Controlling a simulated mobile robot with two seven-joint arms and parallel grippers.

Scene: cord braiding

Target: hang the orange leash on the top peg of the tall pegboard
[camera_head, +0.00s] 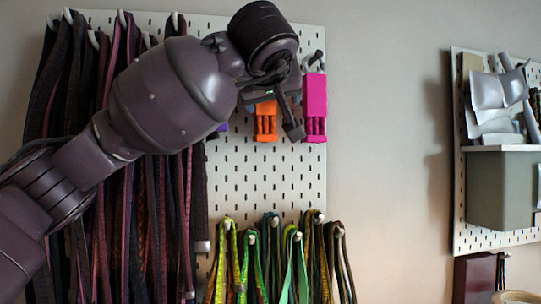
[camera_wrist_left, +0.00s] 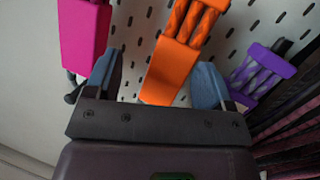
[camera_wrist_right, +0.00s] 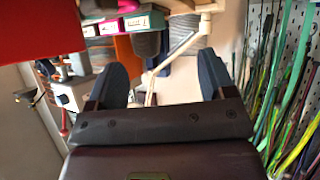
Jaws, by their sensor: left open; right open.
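The orange leash (camera_head: 265,122) hangs on the tall pegboard (camera_head: 266,180), partly hidden behind my left gripper (camera_head: 292,112) in the head view. In the left wrist view the orange leash (camera_wrist_left: 172,68) has a solid block end and a braided part, and lies between the two fingertips of my open left gripper (camera_wrist_left: 155,75). I cannot tell whether the fingers touch it. A pink leash (camera_head: 315,105) hangs to its right in the head view. A purple leash (camera_wrist_left: 262,72) hangs on its other side. My right gripper (camera_wrist_right: 168,75) is open and empty, and out of the head view.
Dark straps (camera_head: 75,150) hang on the left of the pegboard. Several green and yellow cords (camera_head: 290,265) hang on lower pegs. A second board (camera_head: 500,243) with a shelf and grey bin (camera_head: 500,190) stands at the right. The wall between the boards is bare.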

